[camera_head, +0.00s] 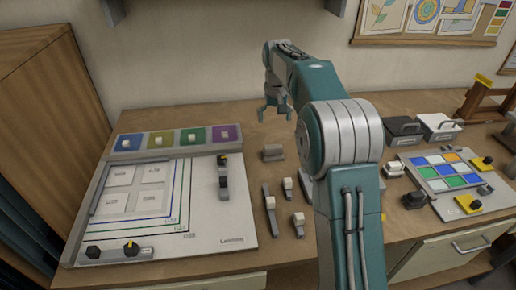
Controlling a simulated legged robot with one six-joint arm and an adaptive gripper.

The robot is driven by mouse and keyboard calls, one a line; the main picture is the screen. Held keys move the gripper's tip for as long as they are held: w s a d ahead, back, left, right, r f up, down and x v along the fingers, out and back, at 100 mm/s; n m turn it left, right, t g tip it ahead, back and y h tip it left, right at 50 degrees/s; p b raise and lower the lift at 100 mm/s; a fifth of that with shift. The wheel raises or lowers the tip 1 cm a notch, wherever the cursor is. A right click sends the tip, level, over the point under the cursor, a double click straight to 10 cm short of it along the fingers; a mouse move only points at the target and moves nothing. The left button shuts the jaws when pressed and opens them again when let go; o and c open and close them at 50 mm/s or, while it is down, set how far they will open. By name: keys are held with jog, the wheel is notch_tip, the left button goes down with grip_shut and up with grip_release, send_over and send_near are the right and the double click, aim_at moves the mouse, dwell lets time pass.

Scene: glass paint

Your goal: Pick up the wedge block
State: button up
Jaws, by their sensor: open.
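My gripper (274,113) is open and empty, pointing down above the back of the bench. Below it a small grey block (272,153) lies on the wood, apart from the fingers. It may be the wedge block, but its shape is too small to tell. Nearer the front, several small grey pieces with pale tops stand left of my arm, among them one at the left (269,197), one at the middle (288,188) and one at the front (299,222). I cannot tell whether one of these is the wedge. My arm hides part of the bench.
A marked board (235,231) with black knobs fills the bench's left side, with a strip of coloured squares (177,139) behind it. At right are a coloured-tile panel (433,184), a black bin (403,131) and a white bin (440,127). Bare wood surrounds the grey block.

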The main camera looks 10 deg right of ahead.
jog(key=w, duration=0.1)
send_over(272, 146)
jog(key=d, duration=0.1)
notch_tip(272, 146, down, 6)
jog(key=shift+d+f, duration=0.1)
jog(key=shift+d, duration=0.05)
jog(key=shift+a+f, duration=0.2)
jog(key=shift+f, duration=0.05)
jog(key=f, duration=0.2)
jog(key=a+f, duration=0.1)
jog(key=f, duration=0.1)
jog(key=shift+f, duration=0.25)
jog(key=shift+d+f, duration=0.35)
jog(key=shift+d, duration=0.05)
jog(key=shift+a, duration=0.1)
jog(key=c, duration=0.6)
jog(key=shift+a, duration=0.25)
jog(key=shift+c, duration=0.9)
